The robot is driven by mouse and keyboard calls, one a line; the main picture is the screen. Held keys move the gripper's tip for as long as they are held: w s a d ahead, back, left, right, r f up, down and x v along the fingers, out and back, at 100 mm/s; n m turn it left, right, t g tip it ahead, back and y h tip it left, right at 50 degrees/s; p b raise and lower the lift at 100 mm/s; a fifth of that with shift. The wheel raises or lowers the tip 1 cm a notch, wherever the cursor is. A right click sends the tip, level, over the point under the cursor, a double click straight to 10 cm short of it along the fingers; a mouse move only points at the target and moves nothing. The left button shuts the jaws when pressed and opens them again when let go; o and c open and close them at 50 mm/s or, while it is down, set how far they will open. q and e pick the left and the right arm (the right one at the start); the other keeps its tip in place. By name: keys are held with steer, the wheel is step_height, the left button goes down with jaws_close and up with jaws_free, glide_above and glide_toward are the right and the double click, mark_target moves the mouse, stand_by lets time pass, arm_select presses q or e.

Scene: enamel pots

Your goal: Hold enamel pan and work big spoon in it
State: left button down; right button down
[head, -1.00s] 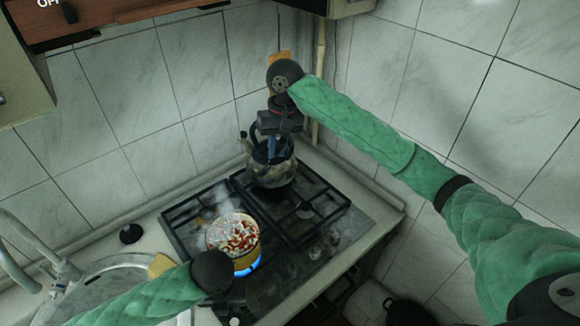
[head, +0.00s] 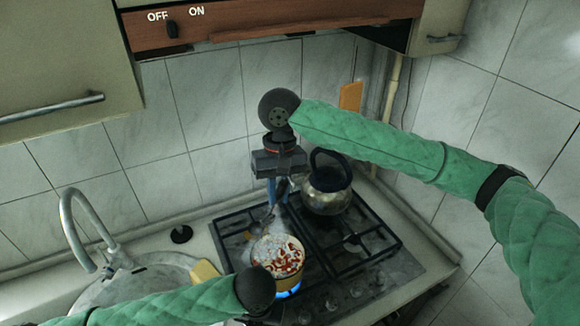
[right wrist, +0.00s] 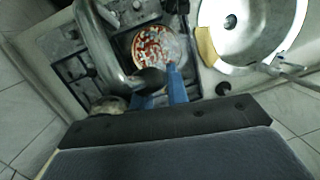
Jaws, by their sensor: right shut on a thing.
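The enamel pan (head: 291,280) is yellowish, holds red and white food, and sits over a blue flame at the front left of the hob. It also shows in the right wrist view (right wrist: 160,45). My right gripper (head: 278,190) points down above the hob, behind the pan. Its blue fingers (right wrist: 164,90) are shut on the big spoon, a curved metal shape (right wrist: 108,50) large in the right wrist view. The spoon's lower end is hard to make out. My left arm's black wrist end (head: 255,288) is at the pan's left; its jaws are hidden.
A metal kettle (head: 326,192) with a dark handle stands on the back right of the hob (head: 375,250), close to my right gripper. A sink (head: 135,285) and tap (head: 78,225) are at the left. The range hood (head: 265,22) hangs above.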

steer(key=s, duration=0.1)
steer(key=s+f+m, duration=0.1)
steer(key=shift+s+m, duration=0.3)
steer(key=shift+s, duration=0.1)
step_height(320, 180, down, 12)
steer(key=m, duration=0.2)
steer(key=shift+s+g, duration=0.25)
steer(key=shift+g, duration=0.05)
steer(key=shift+d, duration=0.1)
stand_by(0.4)
